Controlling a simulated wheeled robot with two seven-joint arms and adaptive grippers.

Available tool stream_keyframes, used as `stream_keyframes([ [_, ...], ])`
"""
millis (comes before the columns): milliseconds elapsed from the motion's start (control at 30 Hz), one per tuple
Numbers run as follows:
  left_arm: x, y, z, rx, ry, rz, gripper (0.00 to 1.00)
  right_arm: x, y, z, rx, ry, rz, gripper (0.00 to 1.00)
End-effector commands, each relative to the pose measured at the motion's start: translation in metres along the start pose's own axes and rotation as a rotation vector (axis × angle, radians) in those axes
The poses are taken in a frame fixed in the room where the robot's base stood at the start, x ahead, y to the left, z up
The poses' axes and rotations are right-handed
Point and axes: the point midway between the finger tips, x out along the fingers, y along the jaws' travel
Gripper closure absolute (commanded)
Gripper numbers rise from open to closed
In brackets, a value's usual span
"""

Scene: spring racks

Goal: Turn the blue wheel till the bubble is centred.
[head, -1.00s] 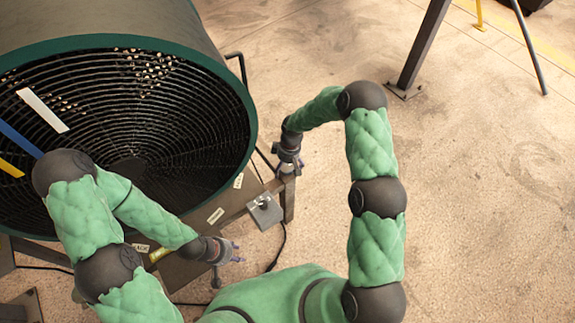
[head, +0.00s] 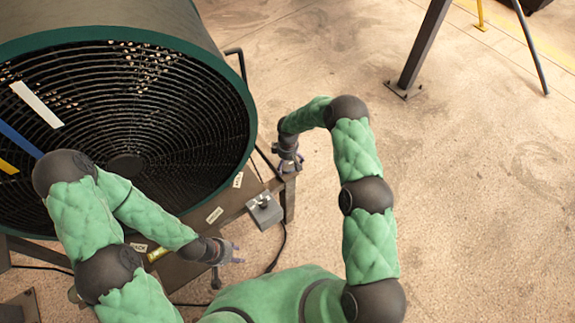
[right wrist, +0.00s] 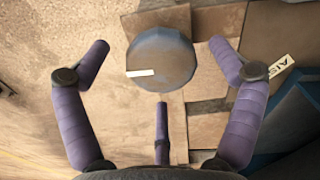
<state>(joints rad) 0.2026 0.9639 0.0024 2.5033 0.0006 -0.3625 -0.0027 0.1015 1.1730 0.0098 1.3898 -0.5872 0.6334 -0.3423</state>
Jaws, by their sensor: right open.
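The blue wheel (right wrist: 165,62) shows in the right wrist view as a round blue-rimmed disc with a worn brownish face and a white mark. My right gripper (head: 289,166) is at the near right corner of the fan's stand in the head view. Its purple fingers are spread open on either side of the wheel in the wrist view, with a third finger below; no grip on it shows. A small yellow-green piece (head: 157,254), perhaps the bubble level, lies on the stand; its bubble is too small to see. My left gripper (head: 236,252) is near the stand's front, its finger state unclear.
A large green-rimmed fan drum (head: 252,110) fills the upper left. A grey switch box (head: 264,210) with a cable sits beside the labelled stand. A dark post (head: 425,45) stands at the upper right.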

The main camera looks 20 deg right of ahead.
Motion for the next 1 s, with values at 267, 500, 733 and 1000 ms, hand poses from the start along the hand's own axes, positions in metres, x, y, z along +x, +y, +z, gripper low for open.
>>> stream_keyframes([
  [267, 0.0016, -0.0006, -0.0001, 0.0, 0.0, 0.0, 0.6, 0.0102, 0.0, -0.0002, -0.001, 0.001, 0.001, 0.07],
  [500, 0.0015, -0.0005, -0.0001, 0.0, 0.0, 0.0, 0.6, 0.01, -0.0002, -0.0001, -0.001, 0.001, 0.0, 0.27],
  [733, 0.0015, -0.0005, -0.0001, 0.0, 0.0, 0.0, 0.6, 0.0102, -0.0004, 0.0004, -0.001, -0.001, -0.001, 0.63],
  [1000, 0.0033, -0.0012, -0.0002, 0.0, 0.0, 0.0, 0.6, 0.0108, -0.0006, 0.0011, 0.019, -0.002, -0.001, 0.63],
])
